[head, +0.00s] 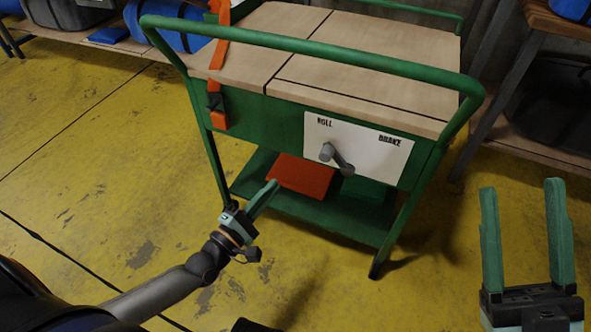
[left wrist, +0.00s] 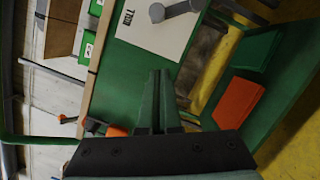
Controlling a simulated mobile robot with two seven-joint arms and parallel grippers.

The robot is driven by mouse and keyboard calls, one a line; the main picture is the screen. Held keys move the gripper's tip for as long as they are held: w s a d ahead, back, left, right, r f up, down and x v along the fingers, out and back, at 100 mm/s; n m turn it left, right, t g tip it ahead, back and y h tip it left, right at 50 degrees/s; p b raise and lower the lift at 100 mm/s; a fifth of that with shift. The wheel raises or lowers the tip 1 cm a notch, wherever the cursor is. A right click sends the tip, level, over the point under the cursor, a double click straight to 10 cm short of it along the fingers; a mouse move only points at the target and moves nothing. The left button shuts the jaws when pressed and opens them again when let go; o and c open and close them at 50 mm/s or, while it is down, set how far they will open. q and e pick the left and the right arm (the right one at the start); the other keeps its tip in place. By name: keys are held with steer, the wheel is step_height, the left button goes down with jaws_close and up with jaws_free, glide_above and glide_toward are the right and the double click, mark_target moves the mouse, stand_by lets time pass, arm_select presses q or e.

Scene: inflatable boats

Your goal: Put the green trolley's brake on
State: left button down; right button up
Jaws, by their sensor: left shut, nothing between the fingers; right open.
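The green trolley (head: 265,115) stands in the middle of the head view. A white plate (head: 370,150) on its front is marked ROLL at left and BRAKE at right. A grey lever (head: 338,160) sits on the plate's left part, slanting from its round end down and right. The left wrist view shows this lever (left wrist: 178,10) at the top edge, partly cut off. My left gripper (head: 274,184) is shut and empty, below and left of the lever, apart from it. Its fingers (left wrist: 159,75) also show in the wrist view. My right gripper (head: 527,188) is open and empty at lower right.
An orange box (head: 302,176) and a green box (head: 365,188) are on the trolley's lower shelf. An orange strap (head: 217,75) hangs at its left side. Benches with bags stand behind. The yellow floor (head: 110,160) left of the trolley is clear.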

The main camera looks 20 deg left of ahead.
mark_target(337, 163)
arm_select(q)
steer(key=b+x, duration=0.2)
steer(key=x, duration=0.8)
steer(key=d, duration=0.1)
steer(key=d+r, duration=0.2)
steer(key=shift+s+d, duration=0.3)
